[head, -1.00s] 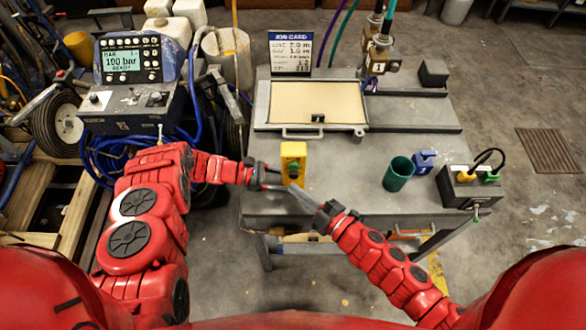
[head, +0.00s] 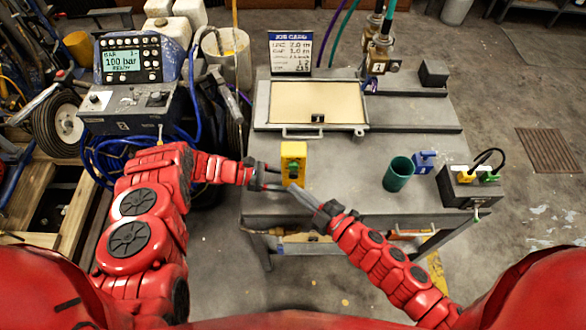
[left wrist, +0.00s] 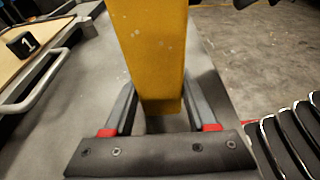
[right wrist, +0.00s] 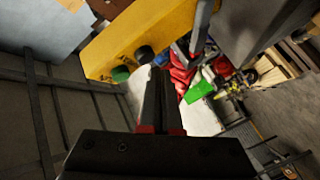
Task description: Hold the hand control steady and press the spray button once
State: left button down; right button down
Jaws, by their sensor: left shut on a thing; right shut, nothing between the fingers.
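The hand control (head: 293,152) is a yellow box standing upright near the front left edge of the grey table. My left gripper (head: 272,178) is shut on it; in the left wrist view the yellow body (left wrist: 157,55) sits between the two fingers. The right wrist view shows a green button (right wrist: 121,73) and a black button (right wrist: 144,54) on the control's face. My right gripper (head: 290,188) is shut and empty in front of the control's lower part. Its fingertips (right wrist: 160,72) look close to the buttons; I cannot tell whether they touch.
The striper console (head: 130,62) at the left reads 100 bar. A tan-topped tray (head: 385,113) and a job card (head: 290,50) are behind the control. A green cup (head: 398,174), a blue block (head: 425,160) and a grey box (head: 465,186) stand at the right.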

jog(key=shift+w, duration=0.15)
dwell(0.4)
jog(key=shift+w, duration=0.3)
jog(key=shift+w, duration=0.45)
dwell(0.5)
jog(key=shift+s, duration=0.9)
jog(key=shift+s, duration=0.1)
jog(key=shift+s, duration=2.95)
